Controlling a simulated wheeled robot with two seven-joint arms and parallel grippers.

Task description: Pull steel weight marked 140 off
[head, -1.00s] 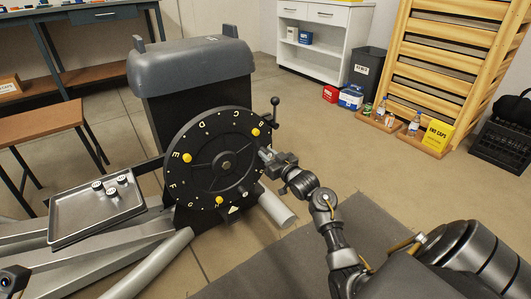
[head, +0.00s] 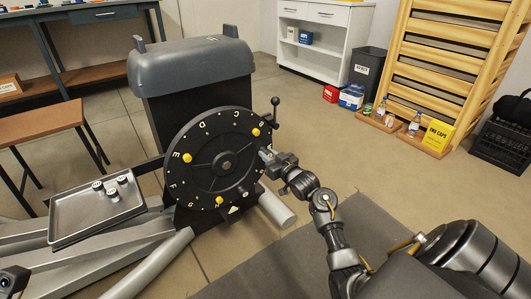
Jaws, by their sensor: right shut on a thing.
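A dark round wheel (head: 203,176) with letters around its face and yellow knobs stands on the machine. Several small dark weights with pale tops (head: 112,190) stand in a metal tray (head: 70,218) left of the wheel.
A lever with a black ball (head: 275,101) rises just behind the wheel's right side. A grey housing (head: 192,70) stands behind the wheel. A grey tube (head: 277,209) lies below my right gripper.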

